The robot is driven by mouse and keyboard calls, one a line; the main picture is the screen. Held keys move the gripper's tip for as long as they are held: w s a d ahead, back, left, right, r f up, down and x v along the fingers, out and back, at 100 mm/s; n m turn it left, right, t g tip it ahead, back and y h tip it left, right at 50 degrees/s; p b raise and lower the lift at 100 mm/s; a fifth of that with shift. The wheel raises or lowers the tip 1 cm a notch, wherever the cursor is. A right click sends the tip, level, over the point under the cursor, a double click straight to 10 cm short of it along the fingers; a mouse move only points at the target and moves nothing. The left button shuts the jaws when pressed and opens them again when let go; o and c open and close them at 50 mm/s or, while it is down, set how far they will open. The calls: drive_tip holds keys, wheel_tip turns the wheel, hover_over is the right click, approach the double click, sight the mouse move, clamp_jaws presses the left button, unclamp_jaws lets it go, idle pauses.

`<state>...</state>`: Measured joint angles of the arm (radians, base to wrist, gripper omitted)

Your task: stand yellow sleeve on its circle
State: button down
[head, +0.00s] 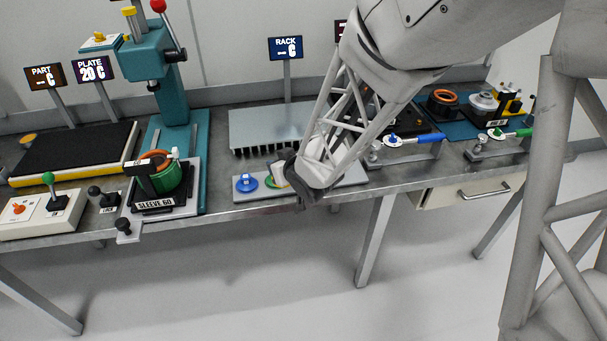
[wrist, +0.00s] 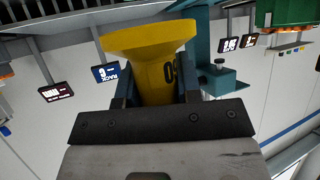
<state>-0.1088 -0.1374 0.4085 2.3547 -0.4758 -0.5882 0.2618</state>
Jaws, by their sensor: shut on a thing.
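The yellow sleeve (wrist: 150,65), with a flared end and dark marks on its side, is between the two fingers of my gripper (wrist: 158,88) in the wrist view. My gripper is shut on it. In the head view my gripper (head: 293,172) is over the front strip of the bench, at a pale plate (head: 320,186). The sleeve is mostly hidden there by my wrist and cannot be made out clearly. On the plate are a blue round piece (head: 246,183) and a green round piece (head: 271,182) beside my gripper. I cannot make out a yellow circle.
A grey finned rack (head: 270,125) stands behind the plate. To the left is a teal press (head: 172,85) with a green ring part and a "SLEEVE 60" sign (head: 155,203). Blue- and green-handled tools (head: 430,138) lie to the right. The bench's front edge is close to my gripper.

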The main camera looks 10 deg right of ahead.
drive_tip(key=s+d+f+m+h, duration=0.2)
drive_tip(key=s+d+f, duration=0.1)
drive_tip(key=s+d, duration=0.4)
drive_tip(key=shift+d+f+t, duration=0.35)
drive_tip(key=shift+d+t, duration=0.05)
drive_tip(key=shift+d, duration=0.5)
drive_tip(key=w, duration=0.5)
drive_tip(key=w+f, duration=0.1)
drive_tip(key=w, duration=1)
drive_tip(key=shift+a+f, duration=0.25)
drive_tip(key=shift+a, duration=0.1)
drive_tip(key=shift+f, duration=0.1)
drive_tip(key=shift+f, duration=1.65)
drive_tip(key=shift+s+f, duration=0.1)
drive_tip(key=c, duration=0.8)
unclamp_jaws()
